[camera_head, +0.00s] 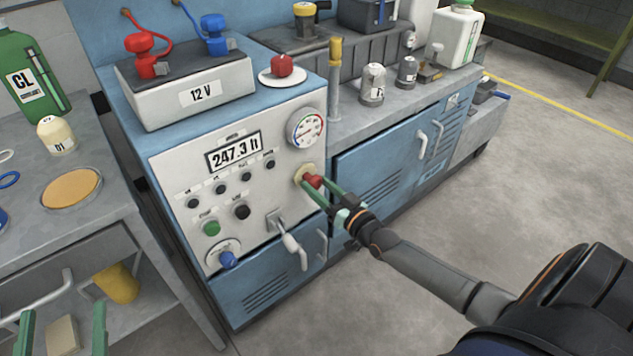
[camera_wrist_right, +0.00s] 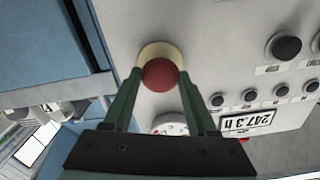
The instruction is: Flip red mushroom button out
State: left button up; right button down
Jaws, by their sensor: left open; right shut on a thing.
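The red mushroom button (camera_head: 314,181) sits on a cream collar (camera_head: 302,174) at the right side of the white control panel (camera_head: 180,181), below the round gauge. My right gripper (camera_head: 322,186) is at the button, its green fingers shut on it from either side. The right wrist view shows the red button head (camera_wrist_right: 160,74) between the two fingertips (camera_wrist_right: 160,80), with the cream collar (camera_wrist_right: 157,49) behind it. My left gripper (camera_head: 63,325) is at the lower left of the head view, open and empty, away from the panel.
A lever switch (camera_head: 290,242), a green button (camera_head: 211,228) and a blue knob (camera_head: 227,259) sit lower on the panel. A second red knob (camera_head: 281,65) rests on a white dish on top. The floor (camera_head: 540,180) at right is clear.

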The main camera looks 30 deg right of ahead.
pick_arm(q)
jog(key=shift+w+f, duration=0.1)
jog(key=shift+f, duration=0.25)
pick_arm(e)
jog(key=shift+s+f, duration=0.15)
jog(key=c, duration=0.6)
grip_release()
jog(key=shift+s, duration=0.1)
jog(key=shift+o, duration=1)
jog(key=shift+s, duration=0.1)
pick_arm(q)
jog(key=shift+r, duration=0.1)
pick_arm(e)
jog(key=shift+o, duration=1)
